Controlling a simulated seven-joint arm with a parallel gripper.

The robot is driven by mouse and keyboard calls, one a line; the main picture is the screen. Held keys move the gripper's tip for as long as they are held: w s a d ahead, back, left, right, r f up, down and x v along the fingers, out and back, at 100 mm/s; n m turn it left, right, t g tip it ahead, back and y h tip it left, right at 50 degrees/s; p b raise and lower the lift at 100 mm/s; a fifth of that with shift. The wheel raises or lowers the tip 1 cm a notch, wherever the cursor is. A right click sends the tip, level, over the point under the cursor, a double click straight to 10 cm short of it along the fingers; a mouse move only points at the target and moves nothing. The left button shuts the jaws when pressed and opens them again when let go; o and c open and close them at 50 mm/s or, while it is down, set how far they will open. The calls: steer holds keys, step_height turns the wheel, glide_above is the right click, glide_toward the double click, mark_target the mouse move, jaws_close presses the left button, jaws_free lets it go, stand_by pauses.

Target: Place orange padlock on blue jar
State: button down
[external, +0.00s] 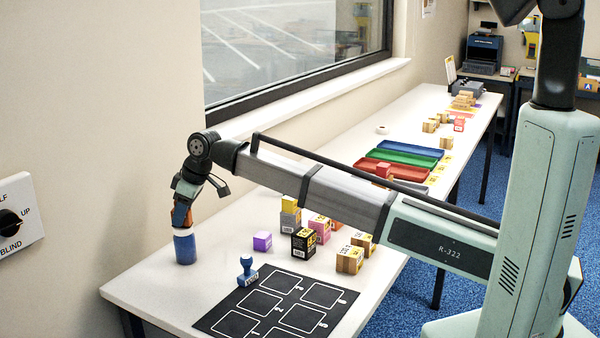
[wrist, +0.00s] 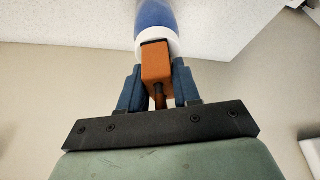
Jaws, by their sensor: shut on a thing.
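The blue jar (external: 185,248) stands upright near the left end of the white table, with a pale lid on top. My gripper (external: 182,214) is directly above the jar and points down. It is shut on the orange padlock (wrist: 156,62), which sits between the two blue fingers (wrist: 158,88) in the wrist view. The padlock's far end is at the white lid (wrist: 158,44) of the jar, and the two seem to touch. The jar's blue body (wrist: 155,13) shows beyond the lid. In the external view the padlock is partly covered by the fingers.
A blue stamp (external: 247,270) and a black mat with numbered squares (external: 240,300) lie right of the jar. A purple cube (external: 262,241) and several cartons, one black (external: 304,243), stand farther right. Red, green and blue trays lie beyond. The wall is close on the left.

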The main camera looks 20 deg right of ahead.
steer(key=shift+f, duration=0.1)
steer(key=c, duration=0.8)
jaws_free()
steer(key=v, duration=1.2)
